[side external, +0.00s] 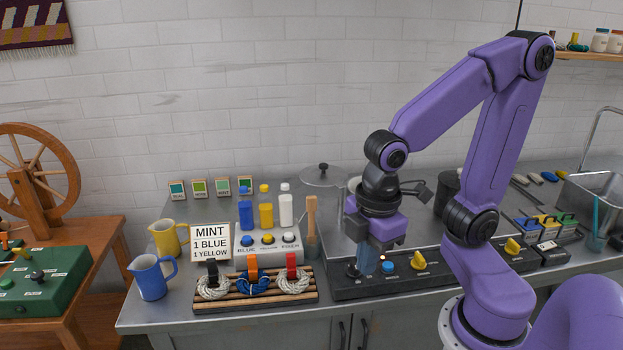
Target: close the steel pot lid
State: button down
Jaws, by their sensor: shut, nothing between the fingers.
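The steel pot lid (322,178) is a pale grey disc with a black knob on top, at the back of the counter just left of my arm. Its right part is close to or behind a steel surface, and I cannot tell whether it is seated on the pot. The pot's body is mostly hidden by bottles and my arm. My gripper (369,267) points down, shut and empty, over the left part of the black control panel (450,277), near a blue button (388,267). It is in front of the lid and apart from it.
A wooden spatula (311,215) and several dye bottles (265,213) stand left of my gripper. A rack of wool skeins (255,288), a MINT sign (210,241) and blue and yellow jugs (151,280) fill the front left. A sink (595,195) is at right.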

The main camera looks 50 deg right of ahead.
aim_at(307, 178)
jog(key=w+d+r+n+t+h, duration=0.1)
jog(key=w+d+n, duration=0.1)
jog(key=w, duration=0.8)
jog(key=w+d+r+n+h, duration=0.1)
jog(key=w+d+r+n, duration=0.15)
jog(key=w, duration=0.75)
jog(key=w+d+n+h, duration=0.2)
jog(key=w+d+n, duration=0.1)
jog(key=w+d, duration=0.95)
jog(key=shift+m+g, duration=0.25)
jog(key=shift+g, duration=0.05)
jog(key=d+f, duration=0.2)
jog(key=f, duration=0.1)
jog(key=d+f, duration=0.6)
jog(key=shift+w+d+f, duration=0.1)
jog(key=shift+d+f, duration=0.15)
jog(key=shift+f, duration=0.15)
jog(key=shift+w+d, duration=0.1)
jog(key=shift+d, duration=0.45)
jog(key=shift+w, duration=0.1)
jog(key=shift+w+d, duration=0.1)
jog(key=shift+d, duration=0.05)
jog(key=shift+d+m, duration=0.1)
jog(key=shift+m, duration=0.3)
